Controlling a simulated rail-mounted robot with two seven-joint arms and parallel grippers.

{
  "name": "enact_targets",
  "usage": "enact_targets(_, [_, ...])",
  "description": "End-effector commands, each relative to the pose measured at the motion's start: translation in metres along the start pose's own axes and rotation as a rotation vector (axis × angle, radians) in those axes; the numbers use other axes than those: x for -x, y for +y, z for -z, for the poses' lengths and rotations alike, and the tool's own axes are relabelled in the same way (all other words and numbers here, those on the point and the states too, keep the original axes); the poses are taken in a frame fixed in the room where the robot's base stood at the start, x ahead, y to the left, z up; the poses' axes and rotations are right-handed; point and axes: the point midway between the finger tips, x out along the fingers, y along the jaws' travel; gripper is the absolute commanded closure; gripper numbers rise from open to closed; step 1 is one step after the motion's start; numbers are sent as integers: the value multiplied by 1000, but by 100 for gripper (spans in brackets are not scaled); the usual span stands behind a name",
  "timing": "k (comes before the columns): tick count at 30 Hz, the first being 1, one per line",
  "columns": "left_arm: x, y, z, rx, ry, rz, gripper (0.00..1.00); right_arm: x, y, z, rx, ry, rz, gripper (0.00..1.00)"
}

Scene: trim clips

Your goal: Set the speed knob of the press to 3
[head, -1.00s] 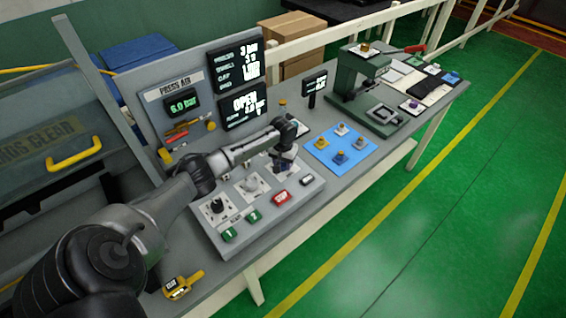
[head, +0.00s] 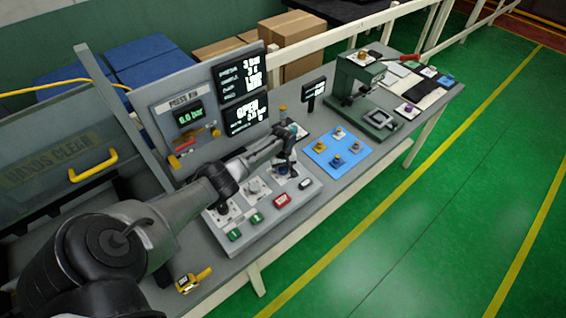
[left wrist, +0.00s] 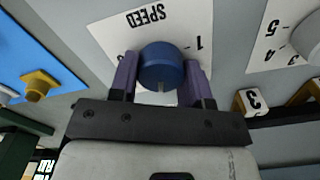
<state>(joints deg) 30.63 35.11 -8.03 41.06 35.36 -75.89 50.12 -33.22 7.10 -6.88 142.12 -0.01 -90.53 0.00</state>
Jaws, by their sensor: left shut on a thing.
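The blue speed knob (left wrist: 162,68) sits on a white plate (left wrist: 150,20) marked SPEED in the left wrist view, with a "1" readable at its right. My left gripper (left wrist: 160,85) is shut on the knob, one purple finger on each side. The knob's pointer and most of the scale are hidden. In the head view my left gripper (head: 284,163) reaches down onto the control panel (head: 240,215) of the press, over the knob. Readout screens (head: 243,78) stand behind the panel; their small text is hard to read. My right gripper is not in view.
Two other knobs on white plates (head: 254,187) lie left of the speed knob. Green buttons (head: 235,234) and a red one (head: 282,201) line the panel's front. A blue mat (head: 322,158) with several small knobbed pieces lies to the right.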

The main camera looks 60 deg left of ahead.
Motion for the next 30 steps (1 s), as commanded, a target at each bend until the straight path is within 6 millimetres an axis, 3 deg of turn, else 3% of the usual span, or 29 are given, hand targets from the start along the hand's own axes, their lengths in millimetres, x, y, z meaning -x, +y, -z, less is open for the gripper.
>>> enact_targets(12, [1,-1,0,219,0,-1,80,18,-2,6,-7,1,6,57])
enact_targets(30, [0,-1,0,267,1,0,80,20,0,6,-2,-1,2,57])
